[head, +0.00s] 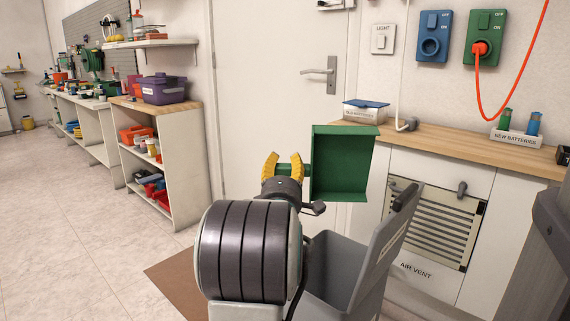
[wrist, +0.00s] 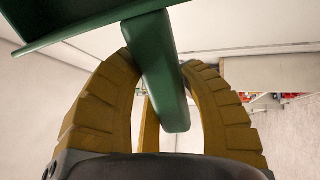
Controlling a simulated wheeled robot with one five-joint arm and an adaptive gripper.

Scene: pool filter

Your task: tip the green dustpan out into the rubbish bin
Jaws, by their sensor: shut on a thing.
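The green dustpan (head: 341,160) is held up in front of the white door, its pan tilted steeply with the hollow side facing the head camera. My gripper (head: 285,168) is to the left of the pan. In the wrist view my gripper's yellow fingers (wrist: 158,85) are shut on the green dustpan's handle (wrist: 158,75). No rubbish shows in the pan. The grey rubbish bin (head: 345,262) stands below the dustpan, with its open top partly in view. My arm hides the bin's left part, and its inside bottom is hidden.
A white shelf unit (head: 165,160) with boxes stands at the left. A brown mat (head: 180,275) lies on the floor. Open floor is at the left.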

